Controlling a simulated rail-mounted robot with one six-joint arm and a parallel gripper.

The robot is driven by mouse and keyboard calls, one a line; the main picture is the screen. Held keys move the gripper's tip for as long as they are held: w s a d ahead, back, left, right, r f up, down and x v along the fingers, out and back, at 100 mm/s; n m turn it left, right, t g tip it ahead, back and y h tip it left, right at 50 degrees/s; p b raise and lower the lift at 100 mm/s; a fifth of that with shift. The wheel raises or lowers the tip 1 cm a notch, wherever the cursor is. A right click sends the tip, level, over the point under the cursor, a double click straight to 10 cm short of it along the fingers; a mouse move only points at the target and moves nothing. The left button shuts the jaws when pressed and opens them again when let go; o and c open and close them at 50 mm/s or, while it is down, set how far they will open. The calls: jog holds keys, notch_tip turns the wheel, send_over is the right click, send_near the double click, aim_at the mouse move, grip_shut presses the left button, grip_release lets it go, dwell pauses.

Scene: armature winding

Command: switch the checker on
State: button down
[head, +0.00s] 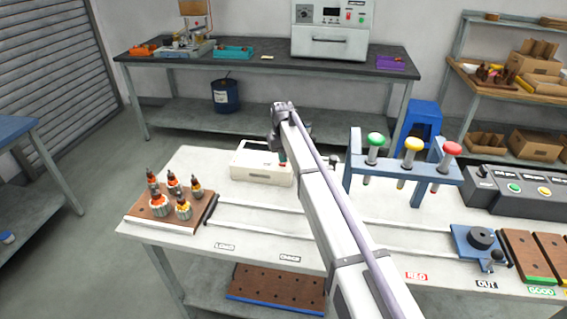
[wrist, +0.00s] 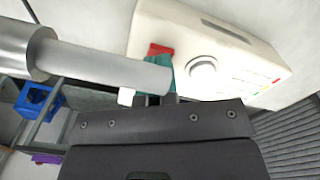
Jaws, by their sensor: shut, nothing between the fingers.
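The checker is a cream-white box (head: 258,172) on the near table, left of the middle in the head view. In the wrist view the checker (wrist: 215,40) shows a red switch (wrist: 160,49), a round grey knob (wrist: 202,72), a dark slot and small coloured marks along one edge. My gripper (head: 283,158) is over the right part of the checker. In the wrist view my gripper (wrist: 165,78) has teal fingertips, shut and empty, right beside the red switch. I cannot tell whether they touch it, or which way the switch is set.
A wooden block with several armatures (head: 170,208) stands to the left. A blue winding fixture (head: 478,245) sits at the right front. Bare table lies in front of the checker.

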jog(key=shift+f+b, duration=0.55)
jog(key=shift+f, duration=0.1)
notch_tip(320, 180, up, 7)
jog(key=p, duration=0.7)
jog(key=shift+r, duration=0.2)
jog(key=shift+f, duration=0.15)
